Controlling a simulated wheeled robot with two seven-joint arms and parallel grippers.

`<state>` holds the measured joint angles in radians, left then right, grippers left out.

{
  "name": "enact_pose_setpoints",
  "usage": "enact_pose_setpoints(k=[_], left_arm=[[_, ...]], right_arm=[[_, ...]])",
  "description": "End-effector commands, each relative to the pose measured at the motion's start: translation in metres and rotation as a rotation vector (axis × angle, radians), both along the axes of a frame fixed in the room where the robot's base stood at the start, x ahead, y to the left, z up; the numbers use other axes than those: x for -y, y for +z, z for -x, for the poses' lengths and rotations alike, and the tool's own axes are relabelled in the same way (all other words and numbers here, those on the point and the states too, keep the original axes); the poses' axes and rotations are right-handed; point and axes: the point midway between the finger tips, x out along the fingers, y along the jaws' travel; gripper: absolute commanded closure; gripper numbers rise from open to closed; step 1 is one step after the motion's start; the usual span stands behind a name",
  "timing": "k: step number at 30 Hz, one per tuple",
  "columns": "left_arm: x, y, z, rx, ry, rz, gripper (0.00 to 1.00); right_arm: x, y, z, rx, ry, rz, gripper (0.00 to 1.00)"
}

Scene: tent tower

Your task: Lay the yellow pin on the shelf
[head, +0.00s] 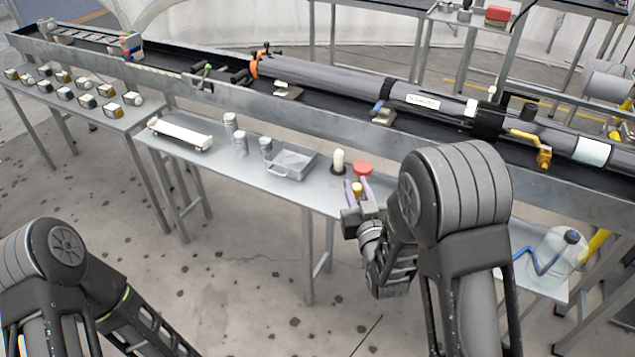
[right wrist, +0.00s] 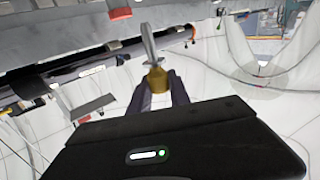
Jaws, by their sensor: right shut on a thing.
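The yellow pin (head: 357,187) is between the fingers of my right gripper (head: 358,191), which is shut on it near the front edge of a grey shelf (head: 225,165). In the right wrist view the pin's brass-yellow part (right wrist: 157,78) sits between the two dark fingertips (right wrist: 158,92), with a pointed silvery part extending upward. My left arm shows at the lower left of the head view, but its gripper is out of frame.
On the shelf are a white tray (head: 180,134), metal canisters (head: 240,145), a grey open tray (head: 291,163), a white-topped peg (head: 339,160) and a red round piece (head: 363,167). A long trough with a dark tube (head: 330,78) runs behind.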

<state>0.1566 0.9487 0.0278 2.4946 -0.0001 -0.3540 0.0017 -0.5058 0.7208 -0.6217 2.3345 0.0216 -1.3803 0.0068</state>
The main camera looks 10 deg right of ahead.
Motion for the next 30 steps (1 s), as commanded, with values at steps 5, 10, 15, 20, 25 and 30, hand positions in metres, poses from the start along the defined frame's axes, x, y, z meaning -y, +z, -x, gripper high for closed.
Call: enact_pose_setpoints(k=[5,10,15,20,25,30], left_arm=[[0.000,-0.035,0.000,0.000,0.001,0.000,0.64],[0.000,-0.090,0.000,0.001,0.001,0.000,0.64],[-0.001,-0.158,-0.001,0.003,0.001,0.000,0.64],[-0.001,-0.213,-0.001,0.004,0.001,-0.001,0.64],[-0.001,-0.249,-0.002,0.006,0.001,-0.001,0.64],[-0.001,-0.259,-0.002,0.007,0.002,-0.001,0.64]], right_arm=[[0.026,-0.023,-0.013,0.008,-0.076,0.003,1.00],[0.079,-0.053,-0.034,0.012,-0.220,0.009,1.00],[0.154,-0.078,-0.049,0.009,-0.394,0.006,1.00],[0.222,-0.085,-0.050,0.005,-0.529,-0.002,1.00],[0.271,-0.080,-0.043,0.004,-0.610,-0.007,1.00],[0.290,-0.071,-0.038,0.004,-0.638,-0.008,1.00]])
